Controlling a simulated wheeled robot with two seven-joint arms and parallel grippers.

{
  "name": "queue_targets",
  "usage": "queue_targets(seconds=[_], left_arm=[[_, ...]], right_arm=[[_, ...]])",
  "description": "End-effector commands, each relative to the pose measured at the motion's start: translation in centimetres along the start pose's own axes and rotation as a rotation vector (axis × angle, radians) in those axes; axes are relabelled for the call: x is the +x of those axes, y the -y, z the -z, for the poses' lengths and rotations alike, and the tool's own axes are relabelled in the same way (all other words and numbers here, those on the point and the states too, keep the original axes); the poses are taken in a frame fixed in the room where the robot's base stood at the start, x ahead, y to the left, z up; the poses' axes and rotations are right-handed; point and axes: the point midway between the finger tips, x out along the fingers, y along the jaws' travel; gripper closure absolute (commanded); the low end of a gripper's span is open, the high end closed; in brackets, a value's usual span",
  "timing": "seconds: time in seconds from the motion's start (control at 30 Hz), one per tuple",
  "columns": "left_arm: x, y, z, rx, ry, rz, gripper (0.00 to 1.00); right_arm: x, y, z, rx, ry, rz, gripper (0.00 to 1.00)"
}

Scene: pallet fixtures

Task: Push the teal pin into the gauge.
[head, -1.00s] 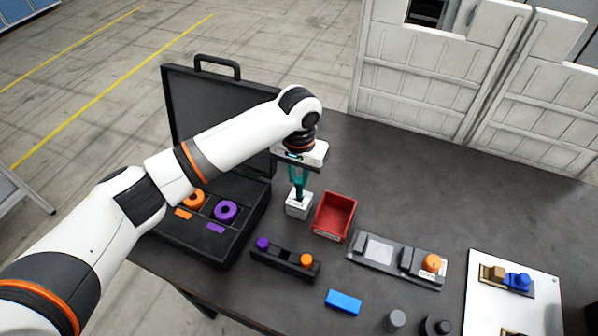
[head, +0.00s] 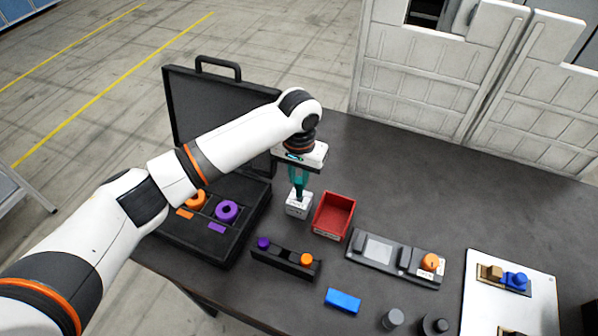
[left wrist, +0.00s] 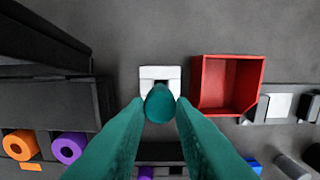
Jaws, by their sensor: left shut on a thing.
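My left gripper (head: 299,187) points straight down over the white gauge block (head: 297,207), which stands on the dark table left of the red bin. The left wrist view shows its two teal fingers closed on the teal pin (left wrist: 159,104). The pin's round top sits between the fingertips, in front of the white gauge (left wrist: 160,74). The pin's lower end is hidden, so I cannot tell how deep it sits in the gauge. My right gripper is in neither view.
The red bin (head: 333,215) stands close right of the gauge. The open black case (head: 262,200) with orange and purple rings is at left. A black rack (head: 284,259) and a blue block (head: 343,301) lie in front. The table behind the bin is clear.

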Motion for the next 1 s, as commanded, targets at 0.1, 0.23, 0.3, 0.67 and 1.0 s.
queue_targets(seconds=[0.1,0.23,0.3,0.67,1.0], left_arm=[[0.0,0.0,0.0,0.000,0.001,0.000,1.00],[0.0,0.0,0.0,0.000,0.001,0.000,1.00],[0.0,0.0,0.0,0.000,0.001,0.000,1.00],[0.5,0.0,0.0,0.000,0.001,0.000,1.00],[1.2,0.0,0.0,0.001,0.001,0.000,1.00]], right_arm=[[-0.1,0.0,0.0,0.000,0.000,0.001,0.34],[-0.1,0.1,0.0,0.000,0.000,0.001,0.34],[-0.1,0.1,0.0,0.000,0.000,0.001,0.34],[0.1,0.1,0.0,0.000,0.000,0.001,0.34],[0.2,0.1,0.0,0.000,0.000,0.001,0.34]])
